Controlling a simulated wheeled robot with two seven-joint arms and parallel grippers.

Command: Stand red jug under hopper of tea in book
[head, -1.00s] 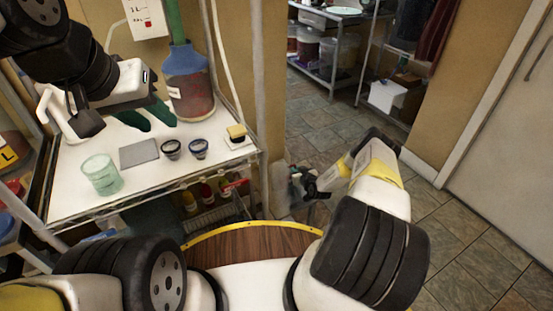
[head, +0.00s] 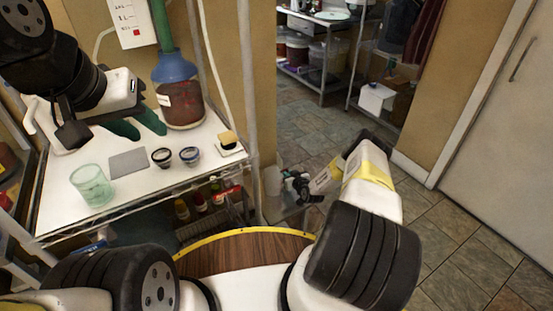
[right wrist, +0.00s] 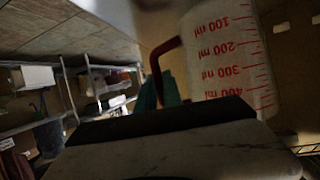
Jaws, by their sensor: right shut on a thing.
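A clear jug with red millilitre marks and a red handle (right wrist: 158,65) shows in the right wrist view, its body (right wrist: 228,58) close to the camera and its numbers upside down in that picture. My right gripper (head: 300,186) is shut on this jug, low beside the wire shelf. In the head view the jug (head: 272,181) is small and partly hidden. No hopper of tea or book can be made out.
The wire shelf's white top (head: 130,190) holds a green glass (head: 91,187), a grey pad (head: 128,162), two small jars, a sponge (head: 228,138) and a carboy (head: 183,100) of dark liquid. Bottles stand below. Open tiled floor (head: 460,215) lies right; a rack (head: 325,60) stands behind.

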